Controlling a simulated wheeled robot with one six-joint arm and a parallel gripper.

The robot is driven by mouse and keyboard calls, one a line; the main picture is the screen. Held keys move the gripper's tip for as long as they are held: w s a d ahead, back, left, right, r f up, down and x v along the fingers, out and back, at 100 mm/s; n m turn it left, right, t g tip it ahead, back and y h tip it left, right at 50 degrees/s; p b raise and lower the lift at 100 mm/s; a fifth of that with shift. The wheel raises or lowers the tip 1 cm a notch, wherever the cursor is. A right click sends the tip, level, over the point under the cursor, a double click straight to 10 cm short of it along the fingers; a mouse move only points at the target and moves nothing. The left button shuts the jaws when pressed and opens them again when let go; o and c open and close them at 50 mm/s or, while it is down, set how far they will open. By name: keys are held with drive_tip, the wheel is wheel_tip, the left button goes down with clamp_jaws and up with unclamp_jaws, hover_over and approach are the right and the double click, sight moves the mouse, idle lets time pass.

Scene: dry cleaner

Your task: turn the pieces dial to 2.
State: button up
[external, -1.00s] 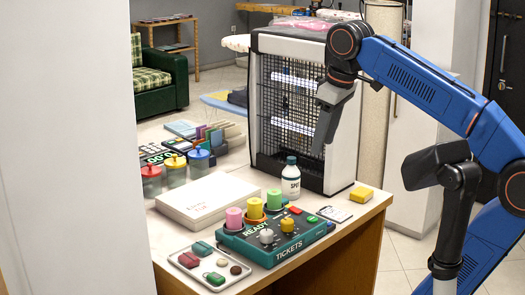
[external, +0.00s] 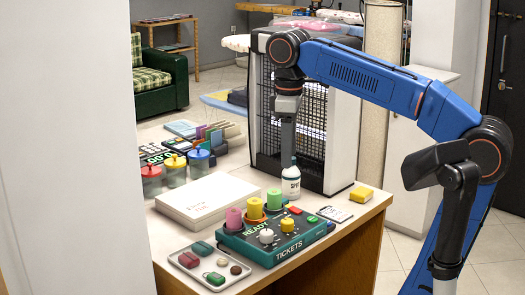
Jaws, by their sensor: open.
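The teal ticket machine (external: 263,248) sits on the counter, marked READY and TICKETS. On its top are a white dial (external: 266,236) and a yellow dial (external: 287,225). Their scales are too small to read, and I cannot tell which is the pieces dial. My gripper (external: 288,160) is open and points down, above and behind the machine, apart from both dials. It overlaps the top of the white spray bottle (external: 291,183) in the picture and hides its cap. Whether it touches the bottle I cannot tell.
A wire-fronted cabinet (external: 340,150) rises behind.

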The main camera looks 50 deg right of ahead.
sight(287, 221)
drive_tip(key=f, duration=1.9)
drive_tip(key=shift+w+d, duration=0.15)
drive_tip(key=shift+d, duration=0.1)
drive_tip(key=c, duration=1.1)
drive_tip(key=shift+o, duration=0.2)
drive_tip(key=shift+m, duration=0.4)
drive_tip(key=m, duration=0.3)
drive_tip(key=shift+m, duration=2.5)
